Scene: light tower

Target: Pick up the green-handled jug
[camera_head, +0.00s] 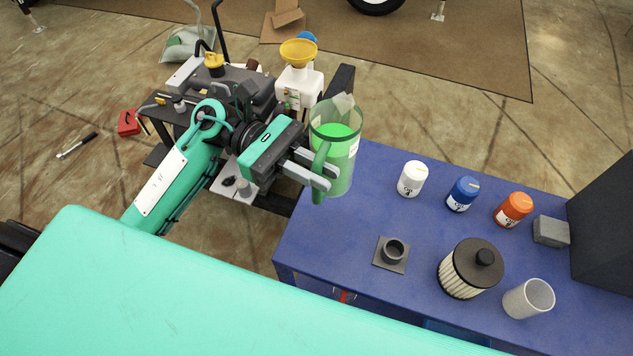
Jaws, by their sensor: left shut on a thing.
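The green-handled jug (342,170) is a clear, open-topped container with green inside and a green handle (320,166) on its left side. It is upright at the left end of the blue table; whether its base touches the table I cannot tell. My left gripper (325,178) comes in from the left and is shut on the jug's handle. My right gripper is not in view.
The blue table (340,250) bears white (411,179), blue (462,194) and orange (513,210) bottles, a grey block (550,231), a filter (470,268), a cup (528,299) and a square-based socket (391,253). A yellow funnel (298,52) stands behind.

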